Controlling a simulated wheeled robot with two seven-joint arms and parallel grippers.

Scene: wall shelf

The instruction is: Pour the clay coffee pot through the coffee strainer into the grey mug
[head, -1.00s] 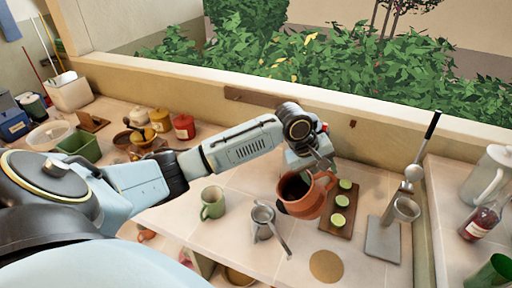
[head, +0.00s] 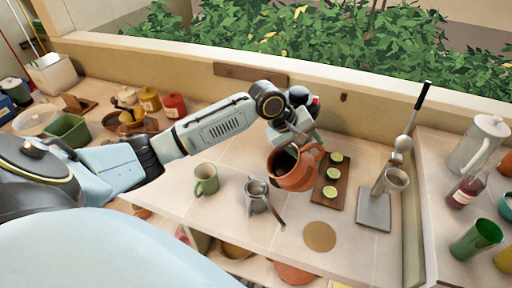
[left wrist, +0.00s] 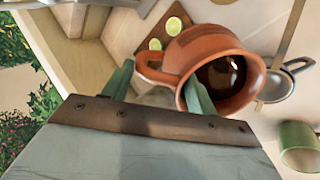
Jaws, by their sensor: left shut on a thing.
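The clay coffee pot (head: 296,177) is orange-brown with dark coffee inside. My left gripper (head: 312,143) is shut on its handle and holds it above the counter, its mouth tipped slightly left. The pot fills the middle of the left wrist view (left wrist: 205,42), its handle between my gripper's fingers (left wrist: 160,92). The grey mug (head: 256,203) stands on the counter left of and below the pot. The coffee strainer (head: 257,186) appears to sit on the mug's top, its handle pointing to the front right. No coffee stream shows. My right gripper is out of view.
A green mug (head: 206,180) stands left of the grey mug. A wooden board (head: 345,190) with lime slices lies right of the pot. A round cork mat (head: 319,236) lies in front. A grey press (head: 374,207) stands further right. A low wall runs behind.

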